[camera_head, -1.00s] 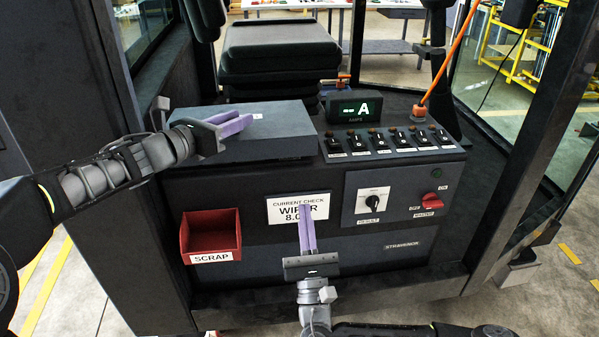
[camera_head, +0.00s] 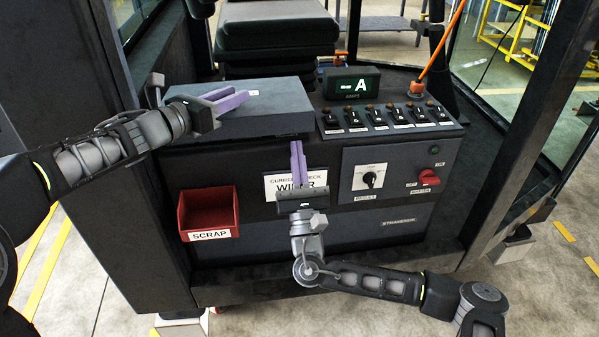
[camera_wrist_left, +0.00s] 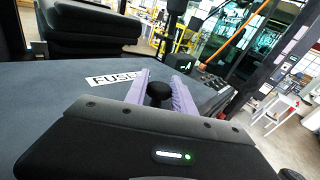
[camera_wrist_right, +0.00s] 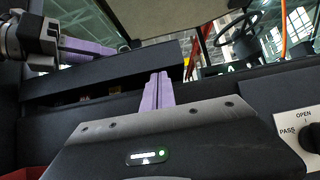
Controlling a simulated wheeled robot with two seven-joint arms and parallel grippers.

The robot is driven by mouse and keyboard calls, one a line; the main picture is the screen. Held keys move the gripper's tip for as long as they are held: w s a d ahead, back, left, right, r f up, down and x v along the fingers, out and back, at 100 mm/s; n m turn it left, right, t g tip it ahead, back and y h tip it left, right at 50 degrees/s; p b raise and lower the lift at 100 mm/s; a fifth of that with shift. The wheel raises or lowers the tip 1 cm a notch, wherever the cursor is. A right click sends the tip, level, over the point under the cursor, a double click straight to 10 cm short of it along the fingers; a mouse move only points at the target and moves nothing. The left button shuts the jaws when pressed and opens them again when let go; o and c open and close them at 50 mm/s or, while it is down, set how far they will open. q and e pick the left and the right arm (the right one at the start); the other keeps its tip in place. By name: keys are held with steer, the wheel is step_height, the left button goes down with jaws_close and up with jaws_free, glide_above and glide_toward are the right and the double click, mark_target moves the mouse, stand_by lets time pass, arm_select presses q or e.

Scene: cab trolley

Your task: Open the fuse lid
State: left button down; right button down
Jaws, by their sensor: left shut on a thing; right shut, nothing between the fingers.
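The dark fuse lid (camera_head: 262,124) covers the left part of the console, with a FUSE label (camera_wrist_left: 112,78) on top. My left gripper (camera_head: 232,98) is shut on the lid's black knob (camera_wrist_left: 159,93), which shows between the purple fingers in the left wrist view. In the right wrist view the lid's front edge (camera_wrist_right: 100,76) stands a little above the box, with a dark gap and small coloured parts under it. My right gripper (camera_head: 297,146) is shut and empty, upright just in front of the lid's front edge. I cannot tell whether it touches the lid.
A red SCRAP bin (camera_head: 209,212) hangs on the console front at the left. The current check card (camera_head: 285,186) is partly hidden by my right gripper. A rotary knob panel (camera_head: 372,178), a red switch (camera_head: 429,177), a switch row (camera_head: 385,118) and an amps display (camera_head: 353,84) are to the right.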

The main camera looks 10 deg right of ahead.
steer(key=shift+w+r, duration=0.4)
steer(key=shift+w, duration=0.05)
steer(key=shift+r, duration=0.1)
steer(key=shift+s+r, duration=0.1)
steer(key=shift+r, duration=0.6)
arm_select(q)
steer(key=shift+f, duration=0.15)
arm_select(e)
steer(key=shift+r, duration=0.1)
arm_select(q)
steer(key=c, duration=1.1)
jaws_free()
steer(key=shift+f, duration=0.15)
arm_select(e)
steer(key=shift+r, duration=0.1)
arm_select(q)
steer(key=shift+o, duration=0.2)
